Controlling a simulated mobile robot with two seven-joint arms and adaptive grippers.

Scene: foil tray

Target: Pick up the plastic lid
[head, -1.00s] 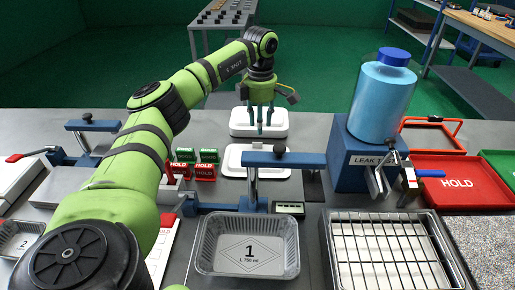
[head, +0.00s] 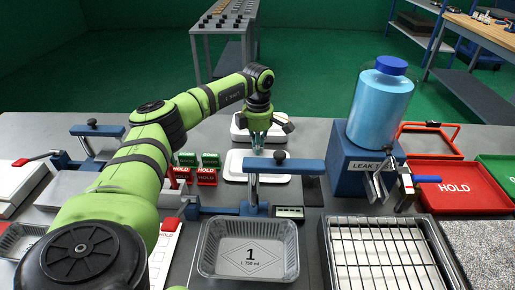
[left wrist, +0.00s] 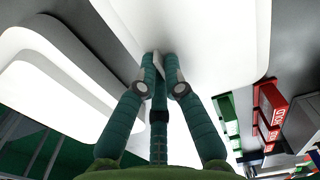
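A white plastic lid (head: 237,167) lies flat on the bench behind the blue clamp, whose bar covers its near part. My left gripper (head: 257,148) is at the lid's far edge, fingers pointing down. In the left wrist view the green fingertips (left wrist: 161,58) are close together at the edge of the white lid (left wrist: 205,35). A thin pale piece shows between the tips, but I cannot tell whether they grip it. A second white stack, or thicker lid (head: 239,132), lies behind the first and also shows in the left wrist view (left wrist: 55,85). My right gripper is not in view.
A blue clamp stand (head: 254,190) rises in front of the lid. A foil tray (head: 205,250) is nearer. A blue leak tester with bottle (head: 378,110) stands right, beside a red HOLD tray (head: 455,168).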

